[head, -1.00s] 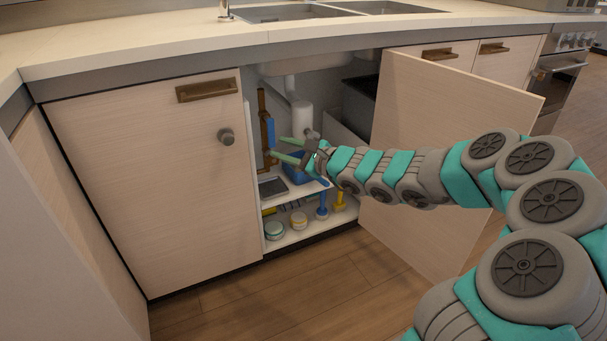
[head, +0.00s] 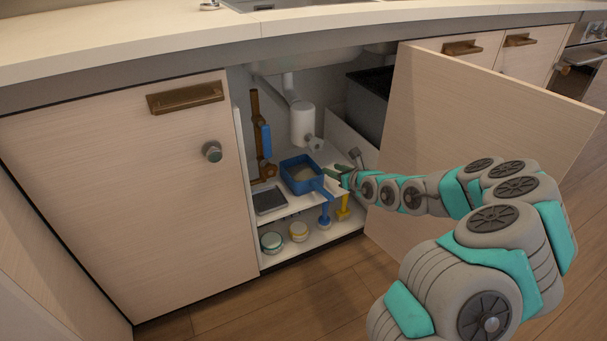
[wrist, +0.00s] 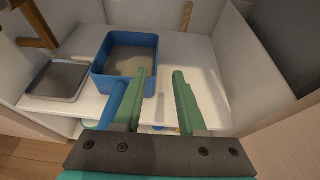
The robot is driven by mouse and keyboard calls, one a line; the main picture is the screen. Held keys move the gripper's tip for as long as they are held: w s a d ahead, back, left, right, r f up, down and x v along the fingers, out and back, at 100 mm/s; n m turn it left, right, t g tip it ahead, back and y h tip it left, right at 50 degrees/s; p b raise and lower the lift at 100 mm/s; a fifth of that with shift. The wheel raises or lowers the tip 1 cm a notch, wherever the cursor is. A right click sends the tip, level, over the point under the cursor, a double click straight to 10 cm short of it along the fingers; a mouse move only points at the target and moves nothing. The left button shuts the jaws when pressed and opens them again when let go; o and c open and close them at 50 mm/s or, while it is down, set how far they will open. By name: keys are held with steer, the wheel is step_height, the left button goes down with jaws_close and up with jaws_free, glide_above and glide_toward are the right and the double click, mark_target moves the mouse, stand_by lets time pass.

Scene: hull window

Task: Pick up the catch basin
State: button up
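The catch basin, which I take to be the blue square box (head: 302,184) with a blue handle, sits on the upper shelf inside the open cabinet, below a white pipe trap. In the wrist view the basin (wrist: 98,80) is ahead and left, with a pale grey-brown inside. Its handle (wrist: 112,106) points toward me and is partly hidden by my left finger. My gripper (wrist: 161,80) is open, with bare shelf showing between its green fingers. In the head view my gripper (head: 342,172) is just right of the basin. Contact cannot be told.
A grey tray (head: 269,200) lies left of the basin. A brown and blue upright tool (head: 262,135) stands behind it. The white trap (head: 303,125) hangs above. Round containers (head: 271,241) and plungers are below. The open door (head: 490,140) is at the right.

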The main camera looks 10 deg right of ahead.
mark_target(316, 166)
steer(key=x, duration=0.6)
steer(key=shift+f, duration=0.1)
steer(key=x, duration=0.2)
steer(key=p+x, duration=0.1)
steer(key=x, duration=0.1)
steer(key=shift+s+a+f, duration=0.15)
steer(key=shift+s+f, duration=0.05)
steer(key=shift+f, duration=0.1)
steer(key=shift+w+a+f, duration=0.15)
steer(key=shift+w+a, duration=0.05)
steer(key=shift+w, duration=0.35)
jaws_close()
stand_by(0.7)
